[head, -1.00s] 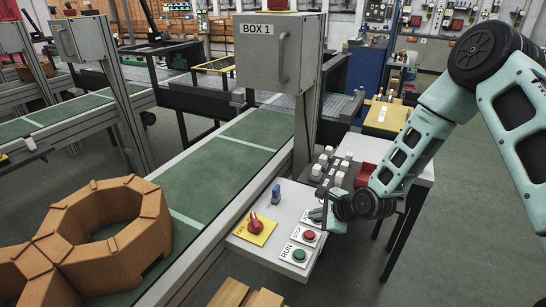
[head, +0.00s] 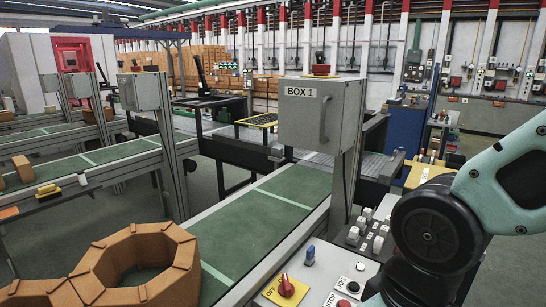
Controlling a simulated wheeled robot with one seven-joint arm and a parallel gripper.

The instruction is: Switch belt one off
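The green belt (head: 272,215) runs from the lower left to the middle, beside the grey box marked BOX 1 (head: 322,118). A pale control panel (head: 325,262) stands at the belt's right edge. My gripper's fingers do not show.
Brown octagonal ring blocks (head: 140,265) lie on the belt at lower left. White-topped switches (head: 365,230) sit on a dark block behind the panel. A red button (head: 320,70) tops the grey box. A blue cabinet (head: 403,135) stands behind. Parallel belts are at left.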

